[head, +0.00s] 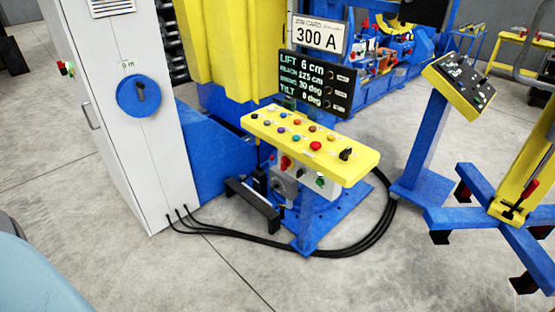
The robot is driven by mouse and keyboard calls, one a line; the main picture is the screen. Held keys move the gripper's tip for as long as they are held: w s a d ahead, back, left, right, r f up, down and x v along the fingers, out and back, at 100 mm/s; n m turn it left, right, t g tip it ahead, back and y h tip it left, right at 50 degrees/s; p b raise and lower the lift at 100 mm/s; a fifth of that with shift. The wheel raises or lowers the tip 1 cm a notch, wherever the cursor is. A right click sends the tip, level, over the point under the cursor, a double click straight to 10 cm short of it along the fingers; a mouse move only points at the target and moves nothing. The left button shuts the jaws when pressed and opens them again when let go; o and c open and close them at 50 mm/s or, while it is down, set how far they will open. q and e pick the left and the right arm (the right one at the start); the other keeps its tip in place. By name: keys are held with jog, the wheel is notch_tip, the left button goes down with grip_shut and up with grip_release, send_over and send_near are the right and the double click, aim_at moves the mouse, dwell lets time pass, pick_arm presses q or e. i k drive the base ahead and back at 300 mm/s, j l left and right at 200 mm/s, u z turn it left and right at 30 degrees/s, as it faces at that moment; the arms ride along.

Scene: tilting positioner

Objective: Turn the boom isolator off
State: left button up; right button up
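A red and green control (66,69) sits on the cabinet's left side. A yellow panel (262,121) on a blue stand holds several coloured buttons and a black knob (345,154) at its right end. Below it is a grey box with a red switch (285,163). No label confirms which is the boom isolator. Neither gripper is in view.
A black display (316,83) reads lift 6 cm and tilt 0 deg, under a 300 A card (318,36). Black cables (340,247) loop over the floor. A second yellow panel (462,84) stands right. The concrete floor (225,270) in front is mostly clear.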

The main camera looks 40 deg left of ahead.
aim_at(286, 162)
jog(key=i+j, duration=0.1)
jog(key=j, duration=0.55)
jog(key=i+j, duration=0.15)
jog(key=j, duration=0.5)
jog(key=i+j, duration=0.1)
jog(key=j, duration=0.55)
jog(key=i+j, duration=0.15)
jog(key=j, duration=0.5)
jog(key=i+j, duration=0.1)
jog(key=j, duration=0.55)
jog(key=i+j+u, duration=0.1)
jog(key=j, duration=0.5)
jog(key=i+j, duration=0.2)
jog(key=j, duration=0.45)
jog(key=i+j, duration=0.15)
jog(key=j, duration=0.5)
